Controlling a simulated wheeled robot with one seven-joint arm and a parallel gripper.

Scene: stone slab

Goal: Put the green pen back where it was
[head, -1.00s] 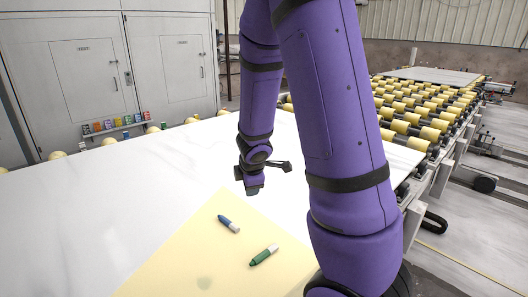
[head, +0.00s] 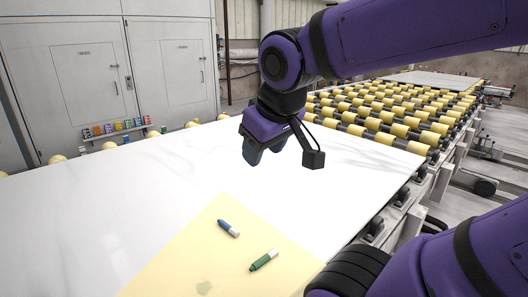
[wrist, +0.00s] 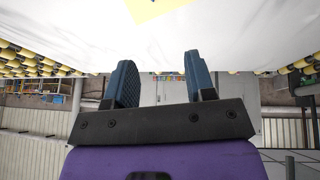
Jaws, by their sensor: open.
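The green pen (head: 263,260) has a white end and lies on the yellow sheet (head: 190,262), near the sheet's right edge. A blue pen (head: 228,228) with a white end lies on the same sheet, behind and to the left of the green one. My gripper (head: 262,154) is raised above the slab, behind the pens and apart from both. In the wrist view its two dark blue fingers (wrist: 160,78) stand apart with nothing between them. A corner of the yellow sheet (wrist: 152,8) shows at the top there. No pen shows in the wrist view.
The white stone slab (head: 90,200) is broad and mostly bare around the sheet. Yellow rollers (head: 380,115) run behind it to the right. White cabinets (head: 80,75) stand at the back left, with a row of small coloured items (head: 115,127) on a ledge.

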